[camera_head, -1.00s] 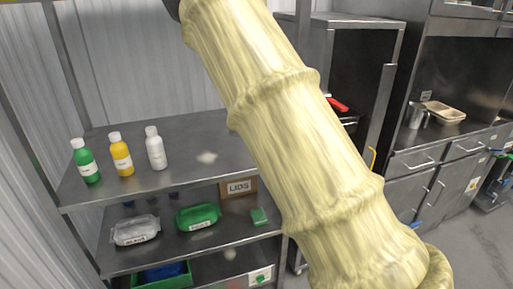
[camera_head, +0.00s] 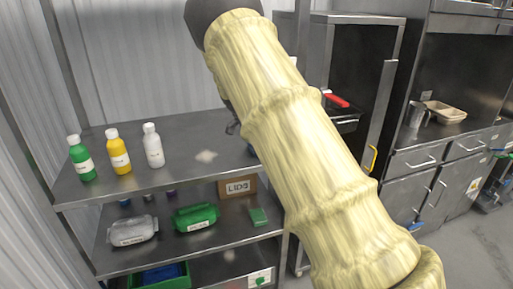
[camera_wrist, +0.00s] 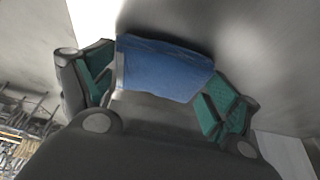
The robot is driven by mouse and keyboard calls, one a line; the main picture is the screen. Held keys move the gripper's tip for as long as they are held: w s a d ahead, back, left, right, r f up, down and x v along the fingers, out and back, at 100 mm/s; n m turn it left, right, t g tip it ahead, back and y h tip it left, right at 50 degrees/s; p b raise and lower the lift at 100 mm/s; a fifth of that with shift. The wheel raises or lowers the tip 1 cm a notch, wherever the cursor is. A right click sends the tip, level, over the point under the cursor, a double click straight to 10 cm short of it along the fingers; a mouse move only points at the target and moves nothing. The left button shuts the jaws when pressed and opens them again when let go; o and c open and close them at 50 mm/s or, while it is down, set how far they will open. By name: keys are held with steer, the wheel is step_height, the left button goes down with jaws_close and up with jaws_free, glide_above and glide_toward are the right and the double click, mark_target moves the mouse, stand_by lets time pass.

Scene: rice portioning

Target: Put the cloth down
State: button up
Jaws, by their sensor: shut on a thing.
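A blue cloth (camera_wrist: 165,68) shows in the wrist view between the two green-padded fingers of my gripper (camera_wrist: 160,88). My gripper is shut on the cloth. Whether the cloth touches a surface cannot be told.
A steel shelf (camera_head: 190,132) holds a green bottle (camera_head: 82,160), a yellow bottle (camera_head: 118,153) and a white bottle (camera_head: 153,148) on top. Below are wrapped packs, a green pack (camera_head: 195,217) and a LIDS box (camera_head: 238,187). The top's middle is clear except a pale spot.

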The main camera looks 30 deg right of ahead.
steer(key=shift+r, duration=0.1)
steer(key=o, duration=0.9)
steer(key=shift+c, duration=0.2)
steer(key=b+v, duration=0.2)
steer(key=v, duration=1)
steer(key=shift+a, duration=0.15)
